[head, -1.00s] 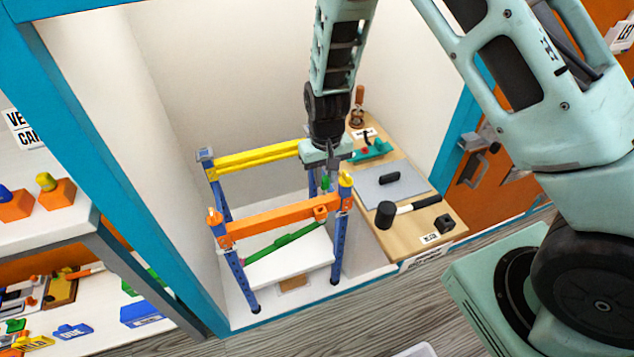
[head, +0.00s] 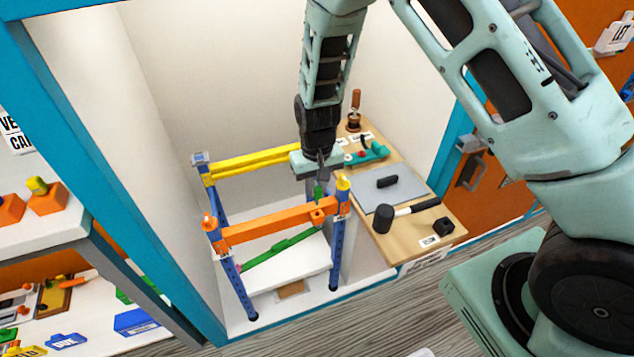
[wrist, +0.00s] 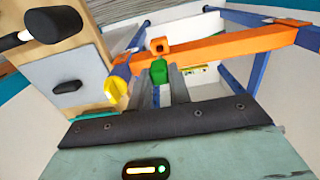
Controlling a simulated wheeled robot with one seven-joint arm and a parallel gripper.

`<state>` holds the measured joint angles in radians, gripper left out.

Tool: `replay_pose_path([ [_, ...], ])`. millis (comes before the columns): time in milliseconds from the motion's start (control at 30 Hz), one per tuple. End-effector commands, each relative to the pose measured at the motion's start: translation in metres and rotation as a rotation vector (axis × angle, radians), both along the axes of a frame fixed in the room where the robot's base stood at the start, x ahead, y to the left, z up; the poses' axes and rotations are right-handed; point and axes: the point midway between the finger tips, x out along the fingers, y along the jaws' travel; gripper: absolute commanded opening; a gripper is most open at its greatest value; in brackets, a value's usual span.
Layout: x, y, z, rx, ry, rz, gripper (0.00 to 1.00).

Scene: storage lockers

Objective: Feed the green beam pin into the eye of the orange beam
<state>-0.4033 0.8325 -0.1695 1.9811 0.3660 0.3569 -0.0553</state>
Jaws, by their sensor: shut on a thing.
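My gripper (head: 320,180) is shut on a green pin (head: 318,193), which also shows between the fingers in the wrist view (wrist: 158,70). The orange beam (head: 265,223) spans the front of a blue-post rack, and it crosses the wrist view too (wrist: 235,44). Its eye is a small square orange socket (head: 318,215) near the yellow-capped post; the wrist view shows the eye (wrist: 160,45) just beyond the pin. The pin appears outside the eye, close to it. A green beam (head: 282,247) slants below the orange beam; I cannot tell whether it joins the pin.
A yellow beam (head: 250,163) spans the rack's back. A wooden board (head: 425,250) on the right carries a black mallet (head: 384,218), a grey plate (head: 365,190) and small items. The locker's blue frame (head: 130,190) stands left. White panels lie inside the rack.

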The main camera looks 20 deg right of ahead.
Motion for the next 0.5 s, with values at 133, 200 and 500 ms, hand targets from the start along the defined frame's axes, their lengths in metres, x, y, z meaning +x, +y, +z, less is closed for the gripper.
replay_pose_path([
  [133,0.0,0.0,-0.015,0.0,0.001,0.0,0.03],
  [200,0.0,0.0,-0.02,0.0,0.0,0.001,0.03],
  [500,0.0,0.0,-0.043,-0.001,0.001,0.001,0.03],
])
